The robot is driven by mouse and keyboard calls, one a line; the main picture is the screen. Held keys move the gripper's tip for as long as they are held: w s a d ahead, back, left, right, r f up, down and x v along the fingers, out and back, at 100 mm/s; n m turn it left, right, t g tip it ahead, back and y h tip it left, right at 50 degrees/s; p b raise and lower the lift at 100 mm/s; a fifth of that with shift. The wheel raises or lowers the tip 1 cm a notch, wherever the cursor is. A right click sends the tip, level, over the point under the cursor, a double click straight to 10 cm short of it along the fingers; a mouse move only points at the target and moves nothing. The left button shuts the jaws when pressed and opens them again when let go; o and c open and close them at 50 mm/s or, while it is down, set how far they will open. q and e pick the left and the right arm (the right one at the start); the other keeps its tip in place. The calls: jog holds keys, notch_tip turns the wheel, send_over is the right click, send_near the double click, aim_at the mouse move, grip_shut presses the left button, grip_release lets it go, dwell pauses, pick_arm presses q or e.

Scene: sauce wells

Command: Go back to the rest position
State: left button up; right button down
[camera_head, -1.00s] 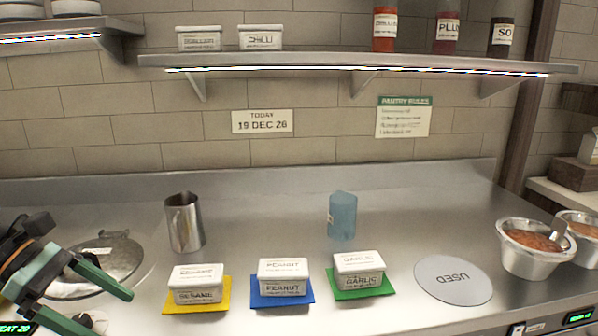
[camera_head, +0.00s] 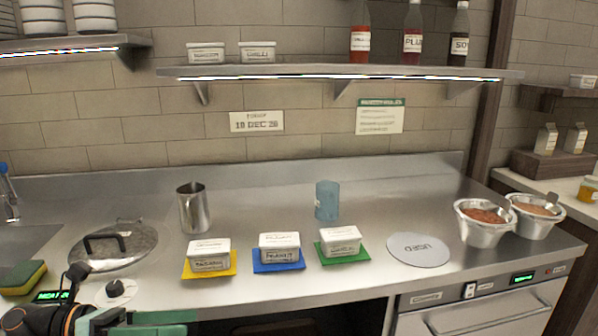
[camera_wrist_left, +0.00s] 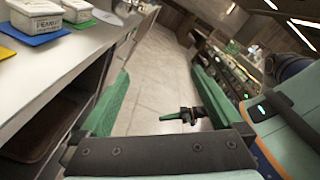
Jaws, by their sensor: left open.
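My left gripper (camera_head: 150,318) is at the bottom left of the head view, low at the counter's front edge and partly cut off by the frame. In the left wrist view my left gripper (camera_wrist_left: 160,88) has its two green fingers spread wide, with nothing between them but floor behind. A small black and green thing (camera_wrist_left: 187,115) beyond the fingers looks like my right gripper, too small to tell its jaws. The sesame tub (camera_head: 208,253), peanut tub (camera_head: 279,246) and garlic tub (camera_head: 340,240) stand lidded on yellow, blue and green mats, clear of the gripper.
A steel jug (camera_head: 194,208), a blue cup (camera_head: 327,200), a grey USED disc (camera_head: 418,250) and two sauce bowls (camera_head: 484,225) (camera_head: 536,215) stand on the counter. A lidded well (camera_head: 112,248) and a sponge (camera_head: 22,276) are at left. Open floor (camera_wrist_left: 160,70) lies beside the counter.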

pick_arm(q)
notch_tip(320, 180, down, 12)
jog(key=w+n+t+y+p, duration=0.2)
jog(key=n+t+y+p, duration=0.65)
jog(key=n, duration=2.15)
jog(key=s+d+f+n+g+y, duration=0.1)
jog(key=s+f+n+y, duration=0.2)
jog(key=s+f+n, duration=0.3)
jog(key=s+d+f+n+g+y+b, duration=0.1)
jog(key=s+d+f+n+g+y, duration=0.1)
jog(key=s+f+n, duration=0.3)
jog(key=s+f+y, duration=0.1)
jog(key=s+f, duration=0.3)
jog(key=f, duration=0.1)
jog(key=shift+d+n, duration=0.3)
jog(key=shift+n, duration=0.1)
pick_arm(e)
notch_tip(320, 180, up, 6)
jog(key=s+d+h, duration=0.1)
jog(key=s+d, duration=0.1)
jog(key=shift+d+m, duration=0.3)
pick_arm(q)
jog(key=shift+f, duration=0.1)
